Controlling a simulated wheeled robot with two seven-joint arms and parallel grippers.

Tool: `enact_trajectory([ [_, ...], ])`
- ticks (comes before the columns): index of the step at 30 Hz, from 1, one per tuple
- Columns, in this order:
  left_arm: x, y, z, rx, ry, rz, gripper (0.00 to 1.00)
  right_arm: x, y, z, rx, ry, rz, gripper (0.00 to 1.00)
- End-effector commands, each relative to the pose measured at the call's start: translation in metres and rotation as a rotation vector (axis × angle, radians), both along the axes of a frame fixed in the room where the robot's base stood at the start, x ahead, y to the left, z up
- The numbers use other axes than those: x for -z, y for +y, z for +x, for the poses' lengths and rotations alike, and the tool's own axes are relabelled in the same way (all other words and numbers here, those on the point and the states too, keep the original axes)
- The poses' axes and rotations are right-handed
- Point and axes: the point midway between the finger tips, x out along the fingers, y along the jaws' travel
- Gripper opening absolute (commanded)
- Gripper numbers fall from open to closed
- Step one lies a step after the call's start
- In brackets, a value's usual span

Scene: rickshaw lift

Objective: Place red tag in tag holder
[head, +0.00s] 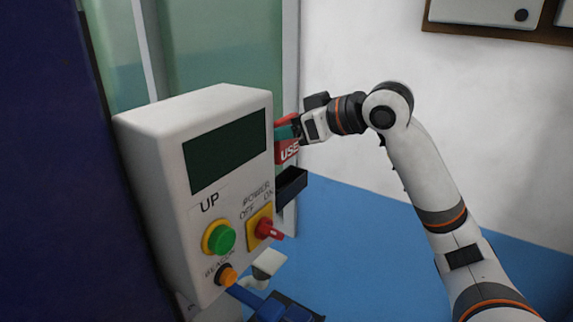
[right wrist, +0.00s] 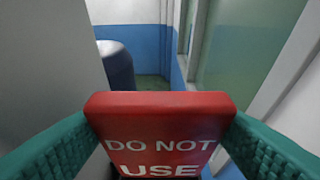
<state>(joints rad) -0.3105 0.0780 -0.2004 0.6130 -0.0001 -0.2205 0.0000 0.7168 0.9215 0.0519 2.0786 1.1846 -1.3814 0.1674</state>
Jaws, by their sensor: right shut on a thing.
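The red tag (head: 287,152) hangs beside the right side of the control box, partly hidden by the box; its word USE shows. My right gripper (head: 285,132) has its teal fingers shut on the tag's upper part. In the right wrist view the tag (right wrist: 160,135) sits between both teal fingers, reading DO NOT USE. A black open-topped holder (head: 291,187), seemingly the tag holder, is on the right side of the control box, below the tag in the head view. Whether tag and holder touch cannot be told. My left gripper is not in view.
The white control box (head: 160,170) has a dark screen (head: 226,150), a green button (head: 220,238), a red power switch (head: 268,230) and an orange button (head: 227,275). A dark blue panel (head: 50,170) stands at left.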

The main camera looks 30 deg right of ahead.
Motion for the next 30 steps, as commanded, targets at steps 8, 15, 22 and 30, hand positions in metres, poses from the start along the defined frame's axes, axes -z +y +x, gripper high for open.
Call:
enact_trajectory([
  [8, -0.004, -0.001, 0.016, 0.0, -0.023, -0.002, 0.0, 0.036, 0.0, 0.0, -0.001, -0.001, 0.001, 0.41],
  [15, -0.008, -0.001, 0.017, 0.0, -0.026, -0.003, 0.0, 0.064, 0.001, 0.0, -0.001, 0.005, 0.003, 0.41],
  [22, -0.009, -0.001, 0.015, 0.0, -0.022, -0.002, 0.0, 0.077, 0.0, 0.0, 0.0, -0.002, 0.001, 0.41],
  [30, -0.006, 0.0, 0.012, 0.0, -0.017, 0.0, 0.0, 0.08, 0.0, 0.0, 0.0, -0.001, 0.0, 0.41],
])
